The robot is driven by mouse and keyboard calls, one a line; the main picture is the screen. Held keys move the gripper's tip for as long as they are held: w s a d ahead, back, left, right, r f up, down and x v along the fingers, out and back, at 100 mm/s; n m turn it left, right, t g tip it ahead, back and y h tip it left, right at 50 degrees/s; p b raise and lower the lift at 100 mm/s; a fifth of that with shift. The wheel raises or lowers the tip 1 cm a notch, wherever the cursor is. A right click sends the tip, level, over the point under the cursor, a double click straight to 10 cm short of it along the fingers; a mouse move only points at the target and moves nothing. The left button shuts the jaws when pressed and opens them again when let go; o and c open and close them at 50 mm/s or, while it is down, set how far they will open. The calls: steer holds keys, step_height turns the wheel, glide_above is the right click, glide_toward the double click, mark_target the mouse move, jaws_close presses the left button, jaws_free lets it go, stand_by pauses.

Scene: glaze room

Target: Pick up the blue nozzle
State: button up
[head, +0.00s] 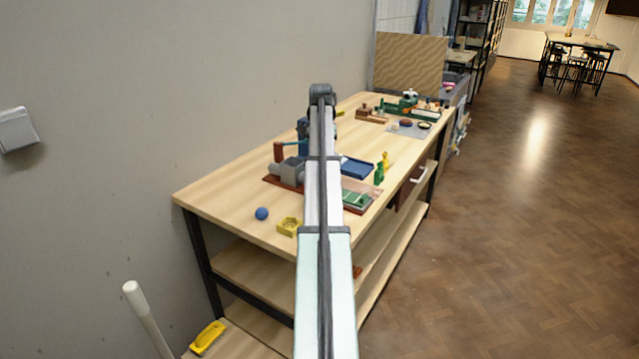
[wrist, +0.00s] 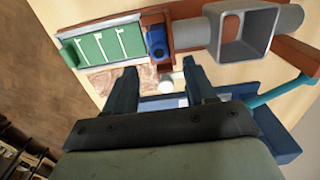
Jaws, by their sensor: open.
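A small dark blue piece with a rounded end, which looks like the blue nozzle (wrist: 156,40), shows at the top middle of the wrist view. It sits on a red-brown block between a green panel and a grey square-mouthed part. My gripper (wrist: 160,68) is open, and its two blue-grey fingers point toward the nozzle with a gap between them. Nothing is between the fingertips that I can see as held. The nozzle lies just beyond the fingertips in the picture; the exact distance is unclear. In the head view my arm hides the nozzle and the gripper.
The grey square-mouthed part (wrist: 246,36) and green panel (wrist: 103,46) flank the nozzle. A blue tray (head: 357,168), blue ball (head: 262,213) and yellow block (head: 289,227) are on the wooden bench (head: 225,198). The bench's near left corner is clear.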

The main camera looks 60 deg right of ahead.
steer(key=shift+a+f, duration=0.25)
steer(key=shift+f, duration=1.15)
steer(key=shift+a+f, duration=0.2)
steer(key=shift+f, duration=1.15)
steer(key=shift+c, duration=0.2)
jaws_close()
